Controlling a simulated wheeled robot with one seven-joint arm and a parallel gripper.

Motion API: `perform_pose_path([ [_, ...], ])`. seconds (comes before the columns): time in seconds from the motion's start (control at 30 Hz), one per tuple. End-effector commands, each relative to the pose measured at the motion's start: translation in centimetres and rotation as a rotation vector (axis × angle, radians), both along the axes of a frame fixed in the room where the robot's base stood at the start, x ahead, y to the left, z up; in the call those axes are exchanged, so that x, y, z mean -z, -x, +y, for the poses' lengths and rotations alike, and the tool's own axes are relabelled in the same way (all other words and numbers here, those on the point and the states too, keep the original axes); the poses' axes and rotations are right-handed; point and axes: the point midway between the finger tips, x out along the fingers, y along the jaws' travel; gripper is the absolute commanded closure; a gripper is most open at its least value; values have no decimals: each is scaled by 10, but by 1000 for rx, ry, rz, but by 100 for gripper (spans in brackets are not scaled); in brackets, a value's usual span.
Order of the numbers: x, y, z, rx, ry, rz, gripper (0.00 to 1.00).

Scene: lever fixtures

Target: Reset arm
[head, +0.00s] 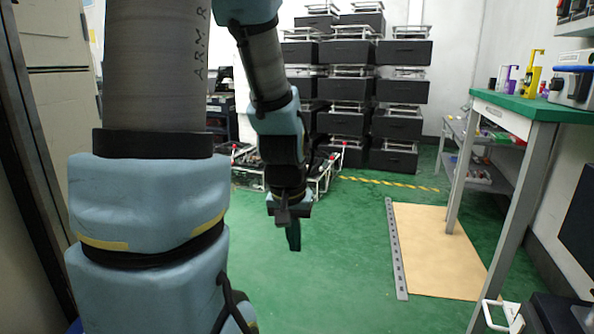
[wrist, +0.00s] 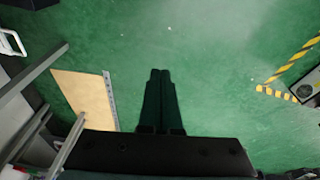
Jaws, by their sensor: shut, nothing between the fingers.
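My gripper (head: 293,236) hangs from my arm near the middle of the head view, pointing down above the green floor. In the wrist view its two dark fingers (wrist: 160,74) lie side by side with no gap. It is shut and holds nothing. It touches nothing that I can see. My large blue and grey arm links cover much of the left side of the head view and hide what is behind them.
A green-topped workbench (head: 530,108) with bottles stands at the right. A tan board (head: 437,248) lies on the floor beside a grey perforated strip (head: 396,250). Stacked black bins (head: 347,88) stand at the back. Green floor (head: 340,280) is clear around the gripper.

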Motion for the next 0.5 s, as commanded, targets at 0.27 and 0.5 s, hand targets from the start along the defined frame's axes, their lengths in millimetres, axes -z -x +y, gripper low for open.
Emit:
perform_pose_path([
  [0.27, -41, 30, 63, -94, -47, 71, 100],
  [0.5, -96, 30, 63, -93, -47, 69, 100],
])
